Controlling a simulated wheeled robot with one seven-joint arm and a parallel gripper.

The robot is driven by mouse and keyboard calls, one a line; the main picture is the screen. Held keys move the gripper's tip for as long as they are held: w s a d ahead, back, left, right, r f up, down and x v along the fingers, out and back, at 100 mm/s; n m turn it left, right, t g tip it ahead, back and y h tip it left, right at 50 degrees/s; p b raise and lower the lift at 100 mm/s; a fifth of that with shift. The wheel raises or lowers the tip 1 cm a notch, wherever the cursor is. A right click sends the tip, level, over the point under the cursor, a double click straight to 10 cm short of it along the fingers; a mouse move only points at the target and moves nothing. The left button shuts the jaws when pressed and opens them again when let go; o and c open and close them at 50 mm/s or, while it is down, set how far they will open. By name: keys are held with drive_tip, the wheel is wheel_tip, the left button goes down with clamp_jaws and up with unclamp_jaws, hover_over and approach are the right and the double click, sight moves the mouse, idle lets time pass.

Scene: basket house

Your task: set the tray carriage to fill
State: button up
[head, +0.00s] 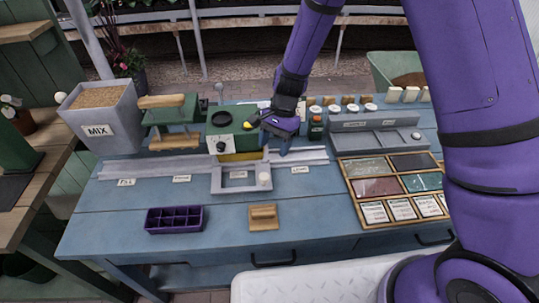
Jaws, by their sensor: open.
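The tray carriage (226,188) is a light grey open frame with a pale round knob (264,180) at its right side. It sits on a grey rail (150,168) on the blue bench, at the third label from the left. The label reading FILL (126,182) is at the rail's left end, well left of the carriage. My gripper (268,138) is open above the rail, behind the carriage and its knob, and appears empty. It hides part of the green machine behind it.
A grey MIX bin (100,128) stands at the back left. A green machine (220,136) with a dial stands behind the carriage. A purple cell tray (174,220) and a wooden block (263,217) lie in front. A sectioned wooden tray (352,185) is at right.

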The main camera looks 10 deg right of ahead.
sight(264, 176)
drive_tip(key=s+a+r+n+t+h, duration=0.1)
drive_tip(key=s+a+n+t+h, duration=0.2)
drive_tip(key=n, duration=1.4)
wheel_tip(264, 176, down, 11)
drive_tip(key=shift+w+a+r, duration=0.1)
drive_tip(key=shift+a+r, duration=0.05)
